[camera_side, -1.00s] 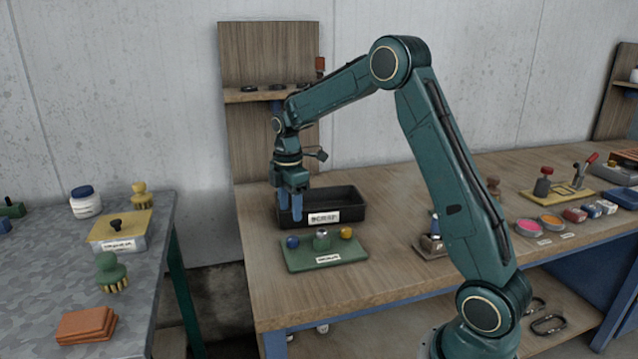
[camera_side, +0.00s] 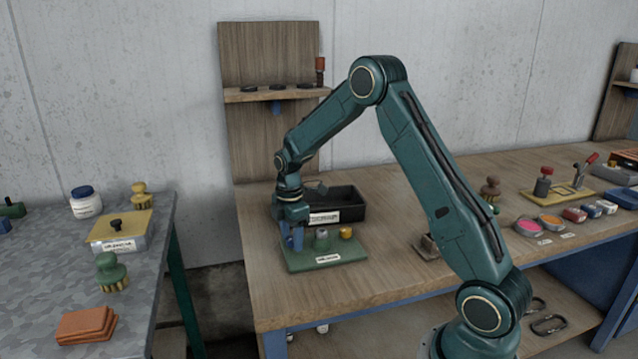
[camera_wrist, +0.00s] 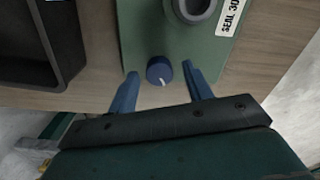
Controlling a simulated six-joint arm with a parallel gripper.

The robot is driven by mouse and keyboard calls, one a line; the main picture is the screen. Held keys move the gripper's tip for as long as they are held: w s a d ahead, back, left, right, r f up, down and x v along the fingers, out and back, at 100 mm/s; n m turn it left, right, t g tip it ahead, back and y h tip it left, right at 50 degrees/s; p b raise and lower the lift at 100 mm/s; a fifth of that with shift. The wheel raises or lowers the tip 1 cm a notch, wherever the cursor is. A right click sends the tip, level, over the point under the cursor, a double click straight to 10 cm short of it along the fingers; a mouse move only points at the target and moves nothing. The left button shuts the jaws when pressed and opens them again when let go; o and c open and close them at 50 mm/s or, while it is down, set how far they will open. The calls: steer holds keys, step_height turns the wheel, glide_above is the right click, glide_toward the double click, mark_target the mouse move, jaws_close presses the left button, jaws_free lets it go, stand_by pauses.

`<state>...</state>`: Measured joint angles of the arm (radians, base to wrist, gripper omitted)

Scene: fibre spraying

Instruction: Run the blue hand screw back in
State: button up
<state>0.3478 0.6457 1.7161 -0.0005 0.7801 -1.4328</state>
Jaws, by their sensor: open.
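The blue hand screw (camera_wrist: 159,71) is a round knob with a white mark, on the green plate (camera_wrist: 140,33). In the wrist view it sits between the two blue fingers of my open gripper (camera_wrist: 163,83), apart from both. In the side view my gripper (camera_side: 292,238) is down at the left end of the green plate (camera_side: 326,256), and its fingers mostly hide the blue screw. A grey metal cylinder (camera_side: 321,239) stands mid-plate and a yellow knob (camera_side: 346,233) at its right; the cylinder also shows in the wrist view (camera_wrist: 195,8). How far the screw is in cannot be told.
A black bin (camera_side: 345,205) with a white label stands close behind the plate. The wooden bench (camera_side: 385,268) is clear in front of the plate. A metal table (camera_side: 50,270) with brushes and a yellow-lidded box (camera_side: 120,231) stands to the left across a gap.

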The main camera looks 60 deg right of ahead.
steer(key=c, duration=1)
steer(key=shift+o, duration=0.2)
steer(key=shift+m, duration=0.4)
steer(key=m, duration=0.9)
steer(key=shift+d, duration=0.1)
steer(key=m, duration=0.3)
steer(key=shift+m, duration=0.3)
steer(key=m, duration=0.3)
steer(key=shift+d+m, duration=0.1)
steer(key=shift+m, duration=0.2)
steer(key=m, duration=0.6)
steer(key=shift+m, duration=0.4)
